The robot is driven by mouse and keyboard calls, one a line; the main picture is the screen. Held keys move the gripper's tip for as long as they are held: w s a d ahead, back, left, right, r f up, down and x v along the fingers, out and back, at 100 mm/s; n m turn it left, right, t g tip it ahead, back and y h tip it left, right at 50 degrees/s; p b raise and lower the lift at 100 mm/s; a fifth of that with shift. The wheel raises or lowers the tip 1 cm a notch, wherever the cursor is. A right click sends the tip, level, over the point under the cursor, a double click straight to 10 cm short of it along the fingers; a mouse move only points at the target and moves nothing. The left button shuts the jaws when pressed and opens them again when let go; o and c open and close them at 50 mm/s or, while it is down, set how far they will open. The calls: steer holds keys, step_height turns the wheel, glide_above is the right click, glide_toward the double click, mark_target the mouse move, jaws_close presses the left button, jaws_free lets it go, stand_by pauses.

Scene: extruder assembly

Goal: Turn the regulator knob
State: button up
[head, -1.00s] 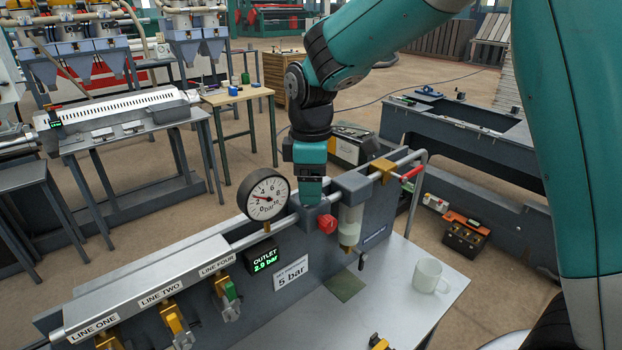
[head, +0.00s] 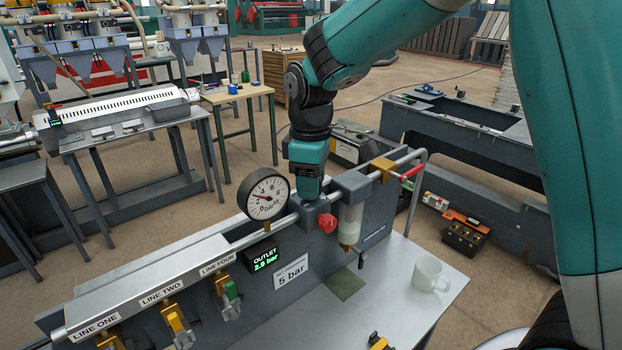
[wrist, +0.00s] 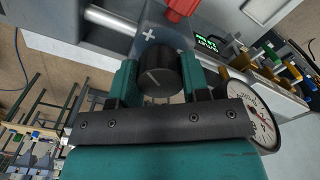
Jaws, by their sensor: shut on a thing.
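The regulator knob (wrist: 159,75) is black and round with a pale line on its face. In the wrist view it sits between the two fingers of my gripper (wrist: 160,70), which is shut on it. In the head view my gripper (head: 309,186) reaches down onto the regulator and hides the knob. The round pressure gauge (head: 265,195) stands left of the gripper, its needle near 3; it also shows in the wrist view (wrist: 253,119). The outlet display (head: 264,261) reads 2.9 bar in green. A white sign (head: 290,277) reads 5 bar.
A red knob (head: 327,223) and a clear bowl (head: 350,222) are close to my gripper. Yellow valve handles (head: 175,321) and one green one line the panel. A white mug (head: 430,276) stands on the bench at right.

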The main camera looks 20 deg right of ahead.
steer(key=m+p, duration=0.1)
steer(key=m, duration=0.6)
steer(key=shift+r, duration=0.1)
steer(key=m, duration=0.3)
steer(key=shift+m, duration=0.4)
steer(key=shift+m+p, duration=0.3)
steer(key=shift+m, duration=1.5)
steer(key=shift+a, duration=0.1)
steer(key=o, duration=0.9)
step_height(320, 180, up, 17)
steer(key=shift+r+b, duration=0.15)
steer(key=shift+b, duration=1.1)
